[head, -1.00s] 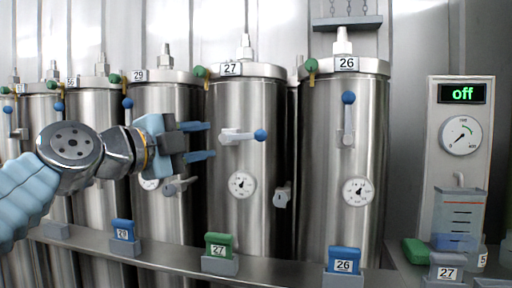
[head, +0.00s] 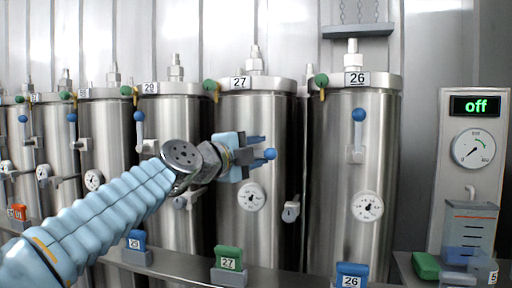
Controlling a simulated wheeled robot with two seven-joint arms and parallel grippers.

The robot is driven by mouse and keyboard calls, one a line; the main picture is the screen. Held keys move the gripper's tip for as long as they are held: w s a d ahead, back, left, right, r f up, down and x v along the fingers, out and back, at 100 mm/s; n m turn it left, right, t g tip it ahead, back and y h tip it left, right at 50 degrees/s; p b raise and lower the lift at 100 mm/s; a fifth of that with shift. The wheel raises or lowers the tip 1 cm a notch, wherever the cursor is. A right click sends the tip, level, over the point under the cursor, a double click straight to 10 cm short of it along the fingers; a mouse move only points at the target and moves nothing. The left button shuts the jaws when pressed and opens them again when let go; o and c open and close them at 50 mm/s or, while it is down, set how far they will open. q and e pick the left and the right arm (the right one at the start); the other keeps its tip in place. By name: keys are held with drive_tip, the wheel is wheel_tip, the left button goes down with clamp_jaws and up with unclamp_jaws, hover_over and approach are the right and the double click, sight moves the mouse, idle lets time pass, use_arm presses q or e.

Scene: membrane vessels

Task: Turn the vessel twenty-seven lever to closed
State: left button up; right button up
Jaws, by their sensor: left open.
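Vessel 27 (head: 277,118) is a steel cylinder with a white "27" label at its lid. My right gripper is out of view.
Vessel 26 (head: 334,205) stands to the right, its lever (head: 357,135) upright. Vessel 29 (head: 187,112) stands to the left. A green clip labelled 27 (head: 229,258) sits on the front rail below. A panel (head: 451,150) reading "off" stands far right.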

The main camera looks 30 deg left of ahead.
use_arm(q)
drive_tip(key=shift+c, duration=0.3)
clamp_jaws()
drive_tip(key=shift+f+m+b, duration=0.25)
drive_tip(key=shift+m+b, duration=0.15)
drive_tip(key=shift+f+m, duration=0.1)
drive_tip(key=shift+m, duration=0.2)
drive_tip(key=shift+g, duration=0.3)
drive_tip(key=shift+o, duration=0.3)
unclamp_jaws()
